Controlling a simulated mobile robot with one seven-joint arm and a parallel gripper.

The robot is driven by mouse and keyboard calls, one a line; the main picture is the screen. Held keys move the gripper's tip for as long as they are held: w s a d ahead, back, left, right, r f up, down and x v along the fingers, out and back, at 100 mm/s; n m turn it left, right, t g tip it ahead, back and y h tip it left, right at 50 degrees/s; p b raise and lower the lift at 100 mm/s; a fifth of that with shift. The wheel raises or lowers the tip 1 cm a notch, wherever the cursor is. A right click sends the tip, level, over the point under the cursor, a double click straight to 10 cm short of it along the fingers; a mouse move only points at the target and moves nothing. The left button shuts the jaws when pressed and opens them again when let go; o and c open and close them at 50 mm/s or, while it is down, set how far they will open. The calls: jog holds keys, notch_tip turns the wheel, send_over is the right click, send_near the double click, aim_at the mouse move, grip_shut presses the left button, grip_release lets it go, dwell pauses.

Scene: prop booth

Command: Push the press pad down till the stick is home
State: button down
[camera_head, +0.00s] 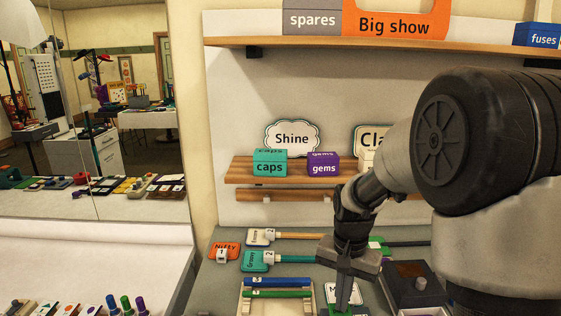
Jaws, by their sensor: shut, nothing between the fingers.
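My gripper (343,298) is shut and empty, pointing down near the bottom edge of the head view. Its fingertips are over or at a green piece (330,311) that the frame cuts off; I cannot tell whether they touch it. A white card starting "M" (330,288) is partly hidden behind the fingers. I cannot tell for sure which piece is the press pad. A dark box with a brown top (410,268) stands right of the gripper. A blue stick (275,282) and a green stick (275,294) lie on a wooden rack (243,300).
Behind the rack lie a teal-tagged stick (255,261) and a white-tagged stick (262,237). An orange tag (224,251) lies left. A shelf (235,172) holds a teal caps box (270,162) and a purple gems box (324,164). My arm covers the right side.

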jog(key=shift+r+p, duration=1.75)
jog(key=shift+r, duration=0.95)
jog(key=shift+r, duration=0.25)
jog(key=s+r+n+t+p, duration=0.1)
jog(key=s+r+n+t, duration=0.4)
jog(key=s+r, duration=1.1)
jog(key=shift+s+r+n+t+p, duration=0.3)
jog(key=shift+s+r+n+p, duration=0.15)
jog(key=shift+s, duration=0.75)
jog(key=shift+f, duration=0.1)
